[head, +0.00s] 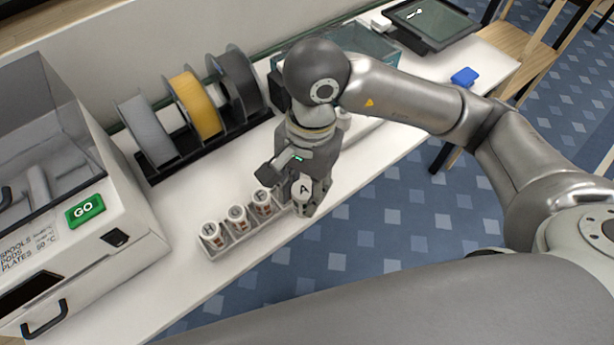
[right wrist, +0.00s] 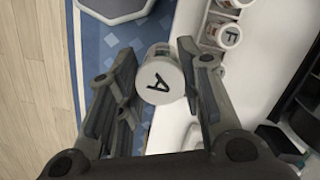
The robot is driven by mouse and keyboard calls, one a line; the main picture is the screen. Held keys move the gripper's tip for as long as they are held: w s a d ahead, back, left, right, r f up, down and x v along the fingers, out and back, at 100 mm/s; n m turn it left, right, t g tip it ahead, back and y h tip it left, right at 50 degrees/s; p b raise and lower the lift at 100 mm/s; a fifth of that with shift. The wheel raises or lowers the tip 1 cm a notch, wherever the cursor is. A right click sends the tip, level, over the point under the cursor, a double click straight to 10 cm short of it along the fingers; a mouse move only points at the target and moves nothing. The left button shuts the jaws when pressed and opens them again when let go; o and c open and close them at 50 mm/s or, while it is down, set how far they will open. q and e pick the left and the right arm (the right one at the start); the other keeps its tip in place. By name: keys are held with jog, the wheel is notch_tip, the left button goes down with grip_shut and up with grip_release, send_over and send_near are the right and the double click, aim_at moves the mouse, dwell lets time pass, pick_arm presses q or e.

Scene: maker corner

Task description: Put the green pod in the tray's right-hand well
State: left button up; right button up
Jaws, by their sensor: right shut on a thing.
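My right gripper (head: 307,203) is shut on a white-lidded pod marked A (head: 303,187), at the front edge of the bench. In the right wrist view the pod's lid (right wrist: 161,81) shows between the two fingers (right wrist: 157,56). I see no green on this pod; its side is mostly hidden. A narrow grey rack (head: 243,239) to the left of the gripper holds white-lidded pods with brownish sides, one marked H (head: 210,230) and one marked F (head: 262,197). I cannot make out a green pod or the tray's right-hand well. My left gripper is out of view.
A white machine with a green GO button (head: 86,210) stands at the left. Grey, yellow and black spools (head: 194,106) stand behind the rack. A tablet (head: 432,24) and a blue block (head: 464,77) are at the far right of the bench. A teal bin (head: 367,42) is behind my arm.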

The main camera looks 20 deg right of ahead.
jog(key=w+d+f+p, duration=0.1)
jog(key=w+f, duration=0.3)
jog(key=w+d+f+p, duration=0.2)
jog(key=w+f, duration=0.2)
jog(key=w+d+f+p, duration=0.1)
jog(key=w+f, duration=0.3)
jog(key=shift+w+d+p, duration=0.1)
jog(key=shift+d+p, duration=0.2)
jog(key=shift+d, duration=0.05)
jog(key=shift+f, duration=0.25)
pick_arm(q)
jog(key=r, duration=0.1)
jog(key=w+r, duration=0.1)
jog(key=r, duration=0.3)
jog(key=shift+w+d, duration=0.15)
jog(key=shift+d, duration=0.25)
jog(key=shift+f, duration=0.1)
pick_arm(e)
jog(key=shift+f, duration=0.1)
jog(key=shift+f, duration=0.1)
jog(key=o, duration=1)
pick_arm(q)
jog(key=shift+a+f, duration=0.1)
pick_arm(e)
jog(key=shift+o, duration=0.2)
